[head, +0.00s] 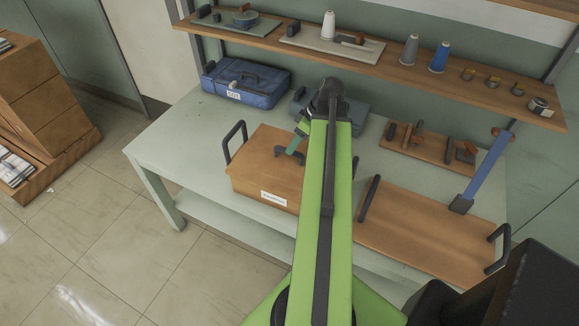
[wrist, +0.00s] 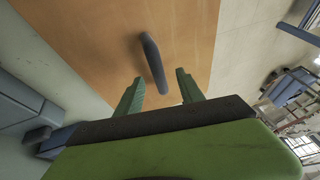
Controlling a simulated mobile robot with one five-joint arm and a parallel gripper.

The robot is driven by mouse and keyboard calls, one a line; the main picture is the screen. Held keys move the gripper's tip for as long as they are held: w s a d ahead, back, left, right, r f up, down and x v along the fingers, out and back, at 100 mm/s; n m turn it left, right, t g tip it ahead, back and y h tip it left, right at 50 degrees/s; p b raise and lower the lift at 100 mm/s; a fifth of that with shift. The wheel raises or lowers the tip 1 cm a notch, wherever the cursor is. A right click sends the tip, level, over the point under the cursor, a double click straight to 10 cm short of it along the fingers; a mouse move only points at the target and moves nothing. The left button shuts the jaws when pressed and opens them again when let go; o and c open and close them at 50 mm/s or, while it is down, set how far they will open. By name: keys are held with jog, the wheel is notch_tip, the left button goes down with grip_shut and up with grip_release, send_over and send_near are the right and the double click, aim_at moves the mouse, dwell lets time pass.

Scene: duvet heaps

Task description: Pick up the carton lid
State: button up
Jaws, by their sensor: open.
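The carton lid (head: 256,158) is the flat brown top of a box with a white label, on the pale green table. A dark grip bar (wrist: 153,60) stands up from the lid in the wrist view. My gripper (wrist: 158,86) is open, with its two green fingers apart. The near end of the bar shows in the gap between the fingers, and nothing is held. In the head view my gripper (head: 297,141) is over the lid, and my arm hides the lid's right part. I cannot tell whether the fingers touch the bar.
A brown tray with black handles (head: 425,228) lies to the right on the table (head: 160,150). A blue case (head: 245,82) and a grey-blue case (head: 352,112) stand behind. A small board with tools (head: 428,150) is at back right. A shelf (head: 440,75) with spools runs above.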

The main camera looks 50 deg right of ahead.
aim_at(289, 157)
jog(key=b+x, duration=0.5)
jog(key=shift+d+f, duration=0.15)
jog(key=shift+f, duration=0.05)
jog(key=shift+w, duration=0.1)
jog(key=shift+r, duration=0.15)
grip_shut()
